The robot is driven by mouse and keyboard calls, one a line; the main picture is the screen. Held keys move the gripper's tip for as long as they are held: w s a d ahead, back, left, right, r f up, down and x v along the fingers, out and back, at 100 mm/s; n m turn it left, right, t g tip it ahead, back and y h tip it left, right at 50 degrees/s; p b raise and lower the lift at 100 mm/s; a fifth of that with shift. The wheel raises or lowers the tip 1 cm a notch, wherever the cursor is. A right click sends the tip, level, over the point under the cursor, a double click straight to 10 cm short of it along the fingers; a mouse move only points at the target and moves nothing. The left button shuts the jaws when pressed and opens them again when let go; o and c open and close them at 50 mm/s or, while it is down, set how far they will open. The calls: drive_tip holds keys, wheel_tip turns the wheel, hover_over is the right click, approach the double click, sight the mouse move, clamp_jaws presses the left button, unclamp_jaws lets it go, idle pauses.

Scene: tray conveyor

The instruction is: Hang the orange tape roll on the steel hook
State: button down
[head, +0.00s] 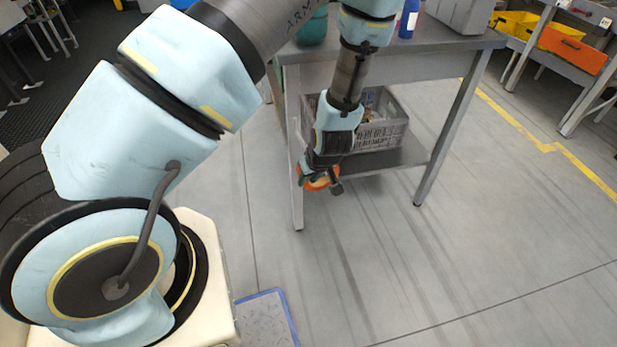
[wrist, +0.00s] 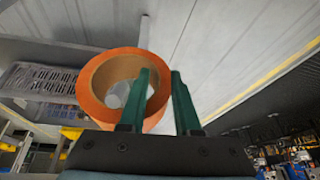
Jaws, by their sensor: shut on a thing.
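The orange tape roll (head: 316,184) is at my gripper, low beside the near left leg of the grey table in the head view. In the wrist view the roll (wrist: 98,72) shows large, its open hole facing the camera at a slant. My gripper (wrist: 163,80) is shut on the roll's wall, with one green finger in front of the hole and the other at its right side. In the head view my gripper (head: 322,178) points down, partly covering the roll. I cannot make out the steel hook in either view.
The grey table (head: 460,42) stands behind my gripper, with a grey crate (head: 385,132) on its lower shelf. In the wrist view a pale post (wrist: 145,30) rises behind the roll; I cannot tell what it is. A blue-edged mat (head: 265,318) lies in front. Floor to the right is clear.

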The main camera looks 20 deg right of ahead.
drive_tip(key=shift+f, duration=0.15)
drive_tip(key=c, duration=0.5)
unclamp_jaws()
drive_tip(key=shift+c, duration=0.2)
drive_tip(key=a+p+v, duration=0.1)
drive_tip(key=p+v, duration=0.1)
drive_tip(key=v, duration=0.8)
drive_tip(key=shift+d+r, duration=0.45)
drive_tip(key=shift+d, duration=0.05)
drive_tip(key=w+a+r+g+p, duration=0.1)
drive_tip(key=a+r+p, duration=0.1)
drive_tip(key=a+r, duration=1)
drive_tip(key=w+a+r+m+g+h+p, duration=0.1)
drive_tip(key=w+a+r+g+p, duration=0.1)
drive_tip(key=a+r, duration=1.1)
drive_tip(key=shift+w+a+m+p, duration=0.3)
drive_tip(key=shift+a+p, duration=0.25)
drive_tip(key=shift+a, duration=0.65)
